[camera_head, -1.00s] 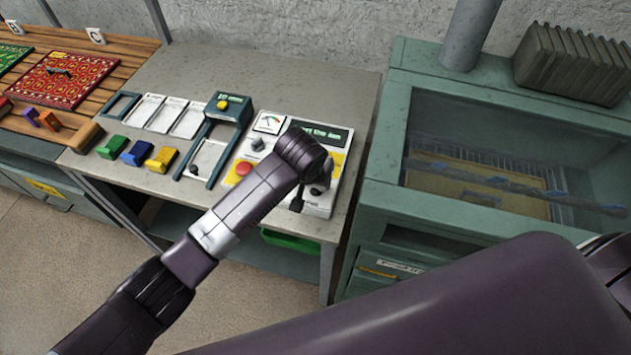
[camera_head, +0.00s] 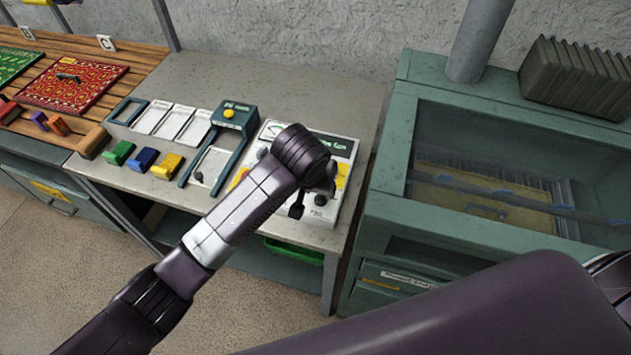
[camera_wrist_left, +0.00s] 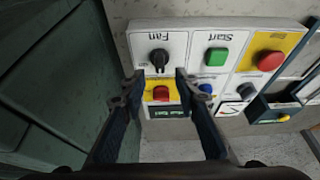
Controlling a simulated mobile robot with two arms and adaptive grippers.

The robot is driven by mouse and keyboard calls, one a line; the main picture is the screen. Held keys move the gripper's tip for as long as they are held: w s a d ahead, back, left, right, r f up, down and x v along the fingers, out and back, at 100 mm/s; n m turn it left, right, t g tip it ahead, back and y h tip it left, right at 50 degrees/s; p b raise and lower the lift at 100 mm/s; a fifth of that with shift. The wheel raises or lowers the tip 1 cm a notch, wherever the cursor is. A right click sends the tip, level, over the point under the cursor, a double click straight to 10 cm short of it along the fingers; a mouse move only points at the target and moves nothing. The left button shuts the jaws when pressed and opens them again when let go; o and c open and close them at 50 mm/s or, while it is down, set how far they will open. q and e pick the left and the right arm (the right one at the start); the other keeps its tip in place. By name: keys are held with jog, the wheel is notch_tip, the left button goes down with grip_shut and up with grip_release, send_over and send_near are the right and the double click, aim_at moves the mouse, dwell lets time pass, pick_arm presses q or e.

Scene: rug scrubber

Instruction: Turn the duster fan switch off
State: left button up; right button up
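The control panel (camera_head: 342,146) stands on the grey bench, mostly behind my left arm in the head view. In the left wrist view the panel (camera_wrist_left: 183,25) appears upside down. Its black rotary fan switch (camera_wrist_left: 159,59) sits under the label "Fan". My left gripper (camera_wrist_left: 157,82) is open, with its two dark fingers apart on either side of the switch in that view. Whether either finger touches the switch I cannot tell. In the head view my left gripper (camera_head: 314,195) hangs over the panel's right part. My right gripper is not in view.
The panel also carries a green start button (camera_wrist_left: 216,57) and red buttons. A green glass-topped cabinet (camera_head: 400,110) stands right of the bench. A dark stand (camera_head: 235,115) and coloured blocks (camera_head: 143,157) lie left of the panel.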

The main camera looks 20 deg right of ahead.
pick_arm(q)
jog(key=v, duration=0.6)
jog(key=shift+r, duration=0.4)
jog(key=shift+s, duration=0.15)
